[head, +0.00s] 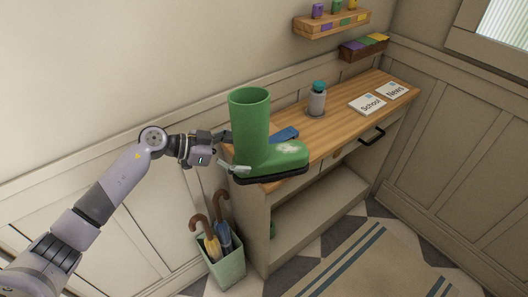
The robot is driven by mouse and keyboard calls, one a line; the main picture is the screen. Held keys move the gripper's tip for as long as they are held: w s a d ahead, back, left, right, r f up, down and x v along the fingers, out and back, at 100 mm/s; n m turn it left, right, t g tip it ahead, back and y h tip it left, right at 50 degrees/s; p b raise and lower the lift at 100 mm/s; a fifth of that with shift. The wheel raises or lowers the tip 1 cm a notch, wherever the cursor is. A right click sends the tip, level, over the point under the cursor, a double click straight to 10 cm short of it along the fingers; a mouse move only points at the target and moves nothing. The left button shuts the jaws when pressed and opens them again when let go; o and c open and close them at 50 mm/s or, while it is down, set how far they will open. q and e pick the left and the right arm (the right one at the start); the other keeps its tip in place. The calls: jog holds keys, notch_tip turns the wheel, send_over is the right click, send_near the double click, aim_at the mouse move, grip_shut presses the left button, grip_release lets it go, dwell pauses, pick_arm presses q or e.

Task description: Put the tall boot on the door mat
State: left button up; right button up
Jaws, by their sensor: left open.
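The tall green boot (250,125) stands upright at the left end of the wooden cabinet top (338,114), its toe pointing right and its dark sole close to the front edge. My left gripper (229,153) is open at the boot's heel side. One finger shows beside the back of the shaft and the other lies low in front of the heel; I cannot tell whether they touch it. The door mat (372,268), beige with blue stripes, lies on the floor at the lower right, partly cut off by the frame. My right gripper is not in view.
A blue object (286,135) lies behind the boot. A grey bottle with a teal cap (317,100) and booklets (367,104) stand farther right. An umbrella bin (230,267) is below the cabinet's left end. A black handle (372,136) sticks out in front.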

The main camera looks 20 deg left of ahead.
aim_at(257, 154)
pick_arm(q)
jog(key=p+x, duration=0.1)
jog(key=x, duration=0.4)
jog(key=shift+w+f, duration=0.1)
jog(key=shift+f, duration=0.1)
jog(key=shift+a, duration=0.1)
jog(key=shift+c, duration=0.2)
jog(key=c, duration=1.9)
jog(key=shift+r, duration=0.2)
jog(key=shift+c, duration=0.4)
